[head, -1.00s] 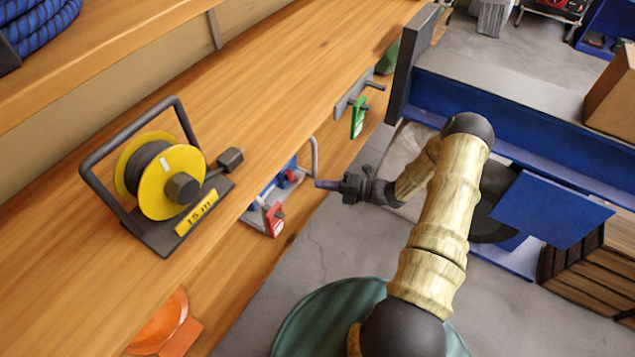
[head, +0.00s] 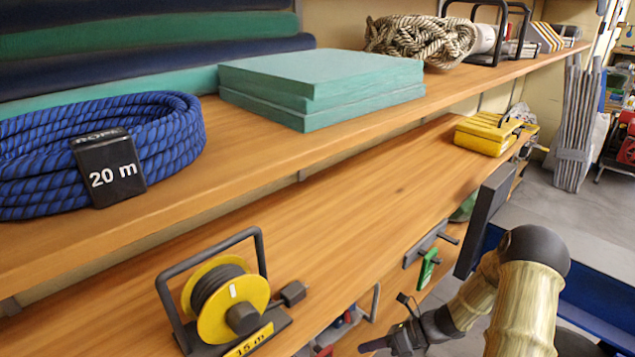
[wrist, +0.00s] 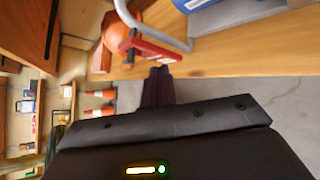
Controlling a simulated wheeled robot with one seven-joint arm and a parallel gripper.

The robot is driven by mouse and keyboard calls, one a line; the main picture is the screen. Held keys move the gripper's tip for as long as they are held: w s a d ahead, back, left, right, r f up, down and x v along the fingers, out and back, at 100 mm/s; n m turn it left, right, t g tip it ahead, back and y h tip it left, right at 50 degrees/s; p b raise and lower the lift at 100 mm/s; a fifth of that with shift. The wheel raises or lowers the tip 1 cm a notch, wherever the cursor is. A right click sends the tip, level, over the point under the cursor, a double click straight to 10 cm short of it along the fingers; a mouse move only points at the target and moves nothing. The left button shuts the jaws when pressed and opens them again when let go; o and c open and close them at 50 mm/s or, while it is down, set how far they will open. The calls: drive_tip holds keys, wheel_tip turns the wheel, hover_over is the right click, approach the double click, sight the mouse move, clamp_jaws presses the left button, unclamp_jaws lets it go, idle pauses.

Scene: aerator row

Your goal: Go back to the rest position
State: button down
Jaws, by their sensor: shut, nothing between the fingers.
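My gripper (head: 374,346) shows at the lower middle of the head view, beside the front edge of the lower shelf. It is shut and empty, its dark fingers pointing left. In the wrist view its closed fingers (wrist: 159,88) point up the picture toward the shelf edge. A red tag (wrist: 155,52) and a grey bent bar (wrist: 150,32) lie beyond the fingertips, apart from them as far as I can tell.
A yellow cable reel (head: 235,305) stands on the lower shelf (head: 350,215). A green tag (head: 428,267) hangs from a grey bracket near my arm. The upper shelf holds a blue rope coil (head: 60,150) and teal slabs (head: 320,85). A yellow case (head: 487,133) sits farther back.

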drive_tip(key=s+d+r+n+t+h, duration=0.1)
drive_tip(key=s+r+n+h, duration=0.6)
drive_tip(key=n, duration=0.6)
drive_tip(key=s+d+r+n+t+h, duration=0.1)
drive_tip(key=s+r+n+h, duration=0.4)
drive_tip(key=r+n, duration=0.6)
wheel_tip(320, 180, up, 31)
drive_tip(key=n+p, duration=0.3)
drive_tip(key=p, duration=2.8)
drive_tip(key=shift+d+f+p, duration=0.15)
drive_tip(key=shift+d+p, duration=0.05)
drive_tip(key=shift+p, duration=0.2)
drive_tip(key=shift+s, duration=0.1)
